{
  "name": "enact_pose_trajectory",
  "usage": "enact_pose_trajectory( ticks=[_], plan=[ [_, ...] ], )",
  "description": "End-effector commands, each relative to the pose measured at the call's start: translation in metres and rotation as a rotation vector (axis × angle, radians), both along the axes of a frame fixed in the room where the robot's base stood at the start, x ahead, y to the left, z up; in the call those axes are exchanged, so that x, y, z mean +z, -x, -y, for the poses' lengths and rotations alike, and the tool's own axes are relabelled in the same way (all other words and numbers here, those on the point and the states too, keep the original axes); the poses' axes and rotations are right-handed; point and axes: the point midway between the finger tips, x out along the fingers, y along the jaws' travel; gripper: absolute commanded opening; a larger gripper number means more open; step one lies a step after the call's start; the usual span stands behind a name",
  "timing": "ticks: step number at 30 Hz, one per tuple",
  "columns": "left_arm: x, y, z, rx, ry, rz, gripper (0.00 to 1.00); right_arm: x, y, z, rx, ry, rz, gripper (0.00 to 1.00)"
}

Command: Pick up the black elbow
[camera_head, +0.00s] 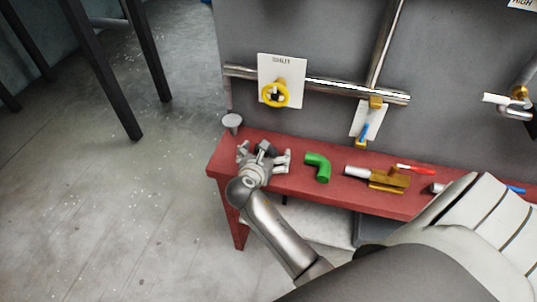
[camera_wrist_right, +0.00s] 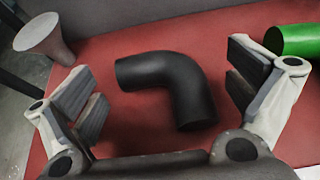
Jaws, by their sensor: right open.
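The black elbow (camera_wrist_right: 178,84) lies on the red bench, between the two spread fingers of my right gripper (camera_wrist_right: 166,88) in the right wrist view. The gripper is open and empty. My left gripper is not in view.
A green elbow (camera_head: 317,167) lies just right of the gripper on the red bench (camera_head: 338,192). A brass valve with a red handle (camera_head: 390,180) lies farther right. A grey funnel-like piece (camera_head: 232,121) stands at the back left corner. A grey panel with pipes rises behind.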

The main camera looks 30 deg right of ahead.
Motion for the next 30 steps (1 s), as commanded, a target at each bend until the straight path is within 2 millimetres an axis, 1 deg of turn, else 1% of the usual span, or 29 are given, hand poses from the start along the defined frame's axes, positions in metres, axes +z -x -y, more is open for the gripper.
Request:
enact_pose_trajectory(
  ticks=[3,9,11,21,23,30],
  plan=[
    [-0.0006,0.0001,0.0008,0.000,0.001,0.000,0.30,-0.0036,-0.0044,0.0048,0.000,-0.002,0.000,1.00],
    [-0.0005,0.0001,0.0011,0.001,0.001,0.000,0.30,-0.0038,-0.0045,0.0051,0.000,-0.002,0.000,1.00],
    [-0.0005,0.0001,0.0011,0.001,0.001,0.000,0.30,-0.0037,-0.0045,0.0051,0.000,-0.002,0.000,0.94],
    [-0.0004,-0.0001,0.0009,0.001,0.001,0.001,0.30,-0.0038,-0.0042,0.0049,0.001,-0.001,0.000,0.50],
    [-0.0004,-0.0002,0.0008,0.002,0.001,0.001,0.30,-0.0038,-0.0042,0.0049,0.001,-0.001,0.000,0.43],
    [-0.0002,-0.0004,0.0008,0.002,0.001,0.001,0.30,-0.0022,-0.0047,0.0050,0.000,0.000,0.002,0.43]
  ],
)
